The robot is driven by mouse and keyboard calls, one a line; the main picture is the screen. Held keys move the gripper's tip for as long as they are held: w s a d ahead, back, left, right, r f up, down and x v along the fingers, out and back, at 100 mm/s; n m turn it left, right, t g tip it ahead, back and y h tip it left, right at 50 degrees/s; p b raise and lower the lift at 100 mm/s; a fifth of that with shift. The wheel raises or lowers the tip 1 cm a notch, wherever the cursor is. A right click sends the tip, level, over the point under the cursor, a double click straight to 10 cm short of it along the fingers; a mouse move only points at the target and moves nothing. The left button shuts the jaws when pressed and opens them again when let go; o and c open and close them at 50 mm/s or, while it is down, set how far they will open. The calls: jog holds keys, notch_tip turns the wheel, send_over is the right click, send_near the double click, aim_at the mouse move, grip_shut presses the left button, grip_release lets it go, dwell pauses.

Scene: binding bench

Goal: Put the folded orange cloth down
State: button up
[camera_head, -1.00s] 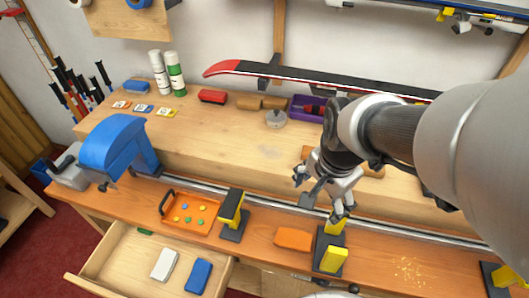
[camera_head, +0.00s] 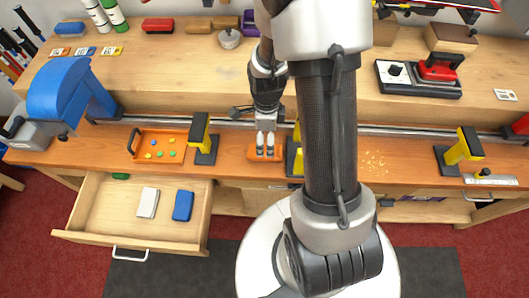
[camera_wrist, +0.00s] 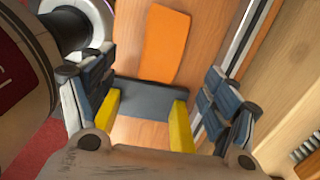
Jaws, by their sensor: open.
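The folded orange cloth (camera_head: 252,153) lies flat on the lower bench ledge, just left of a dark stand with yellow jaws. How high the fingertips are above the cloth is hard to tell.
The dark stand with yellow jaws (camera_wrist: 150,98) is close beside the cloth. Another yellow-jawed stand (camera_head: 206,142) and an orange tray (camera_head: 171,155) are to the left. An open drawer (camera_head: 105,218) sticks out below. A metal rail runs behind the ledge.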

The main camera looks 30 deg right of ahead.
aim_at(265, 152)
jog(key=f+b, duration=0.1)
jog(key=f, duration=0.2)
jog(key=f+b, duration=0.1)
jog(key=f, duration=0.2)
jog(key=f+b, duration=0.1)
jog(key=f, duration=0.2)
jog(key=shift+w+d, duration=0.2)
jog(key=shift+d, duration=0.05)
jog(key=shift+r, duration=0.15)
jog(key=c, duration=1.1)
jog(key=shift+r, duration=0.1)
